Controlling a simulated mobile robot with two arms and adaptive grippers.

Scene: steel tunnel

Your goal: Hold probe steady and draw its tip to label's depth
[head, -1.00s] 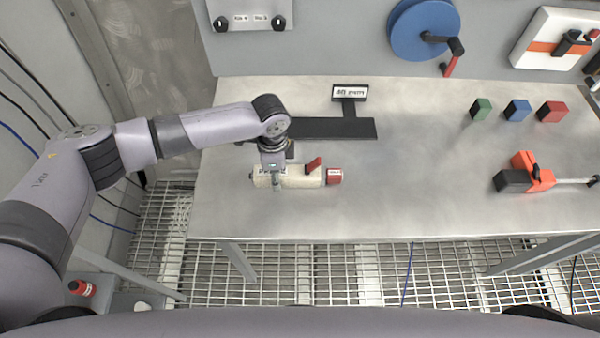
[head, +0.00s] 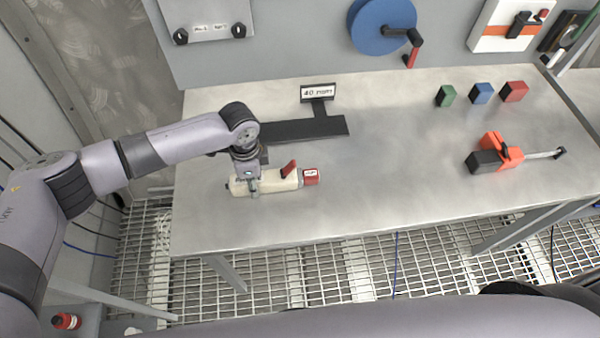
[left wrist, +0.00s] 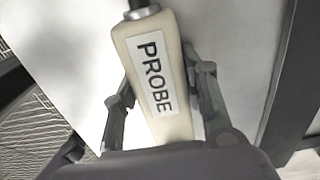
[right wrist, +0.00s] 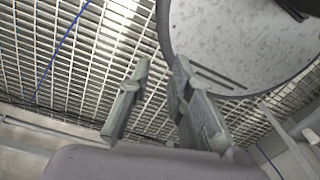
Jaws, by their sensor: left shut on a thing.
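The probe (head: 268,183) has a cream body, a red lever on top and a red end block at its right. It lies along the front left of the steel table. My left gripper (head: 253,190) is shut around its body from above. The left wrist view shows the PROBE lettering on the body (left wrist: 155,75) between the two fingers (left wrist: 160,100). The probe's tip cannot be made out. The label (head: 318,92) reads "40 mm" and stands on a black stand behind the probe. My right gripper (right wrist: 155,100) is open and empty above the floor grating.
The black stand's flat bar (head: 300,129) lies close behind the probe. Green, blue (head: 481,92) and red blocks sit at the back right. An orange and black tool (head: 495,155) with a rod lies at the right. A blue reel (head: 380,25) is on the wall. The table's middle is clear.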

